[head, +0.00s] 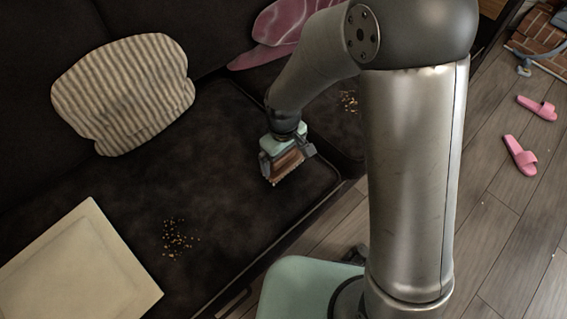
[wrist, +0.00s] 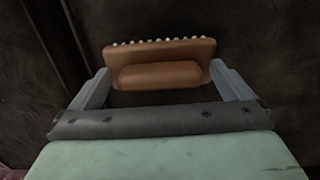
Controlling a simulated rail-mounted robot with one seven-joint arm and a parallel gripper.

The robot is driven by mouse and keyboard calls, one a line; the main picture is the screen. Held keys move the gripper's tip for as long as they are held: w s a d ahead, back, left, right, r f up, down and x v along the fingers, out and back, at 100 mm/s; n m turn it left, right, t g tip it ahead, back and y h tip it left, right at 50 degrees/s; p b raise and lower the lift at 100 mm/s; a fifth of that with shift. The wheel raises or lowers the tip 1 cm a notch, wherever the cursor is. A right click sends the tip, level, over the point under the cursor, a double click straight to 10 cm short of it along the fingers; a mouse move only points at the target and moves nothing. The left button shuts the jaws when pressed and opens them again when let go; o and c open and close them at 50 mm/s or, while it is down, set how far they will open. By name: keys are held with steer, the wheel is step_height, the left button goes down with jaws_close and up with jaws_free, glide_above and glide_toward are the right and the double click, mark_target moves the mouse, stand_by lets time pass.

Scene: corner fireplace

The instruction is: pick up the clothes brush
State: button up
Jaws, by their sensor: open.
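The clothes brush (wrist: 160,62) is brown with a row of pale bristles along its far edge. In the wrist view it lies between the two grey fingers of my gripper (wrist: 161,77), its ends close to both fingertips. I cannot tell whether either finger touches it. In the head view the brush (head: 287,166) shows partly under my gripper (head: 287,161), over the dark sofa seat. My gripper is open around it. Part of the brush is hidden by the gripper in the head view.
The dark sofa (head: 235,215) holds a striped cushion (head: 125,92), a cream board or tray (head: 80,270), and crumb patches (head: 178,240). A pink cloth (head: 280,25) lies at the back. Pink slippers (head: 520,155) are on the wooden floor at right.

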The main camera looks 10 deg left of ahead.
steer(key=c, duration=1.1)
steer(key=shift+o, duration=0.2)
steer(key=shift+r, duration=0.1)
steer(key=shift+r+p, duration=0.3)
steer(key=shift+r, duration=0.3)
steer(key=r, duration=0.1)
steer(key=r+p, duration=0.1)
steer(key=shift+s+a+r, duration=0.1)
steer(key=shift+s+r, duration=0.1)
steer(key=shift+r, duration=0.2)
steer(key=s+a+r+p, duration=0.3)
steer(key=s+r, duration=0.5)
steer(key=s, duration=0.5)
steer(key=shift+s+r+p, duration=0.15)
steer(key=shift+r+p, duration=0.25)
steer(key=shift+p, duration=0.1)
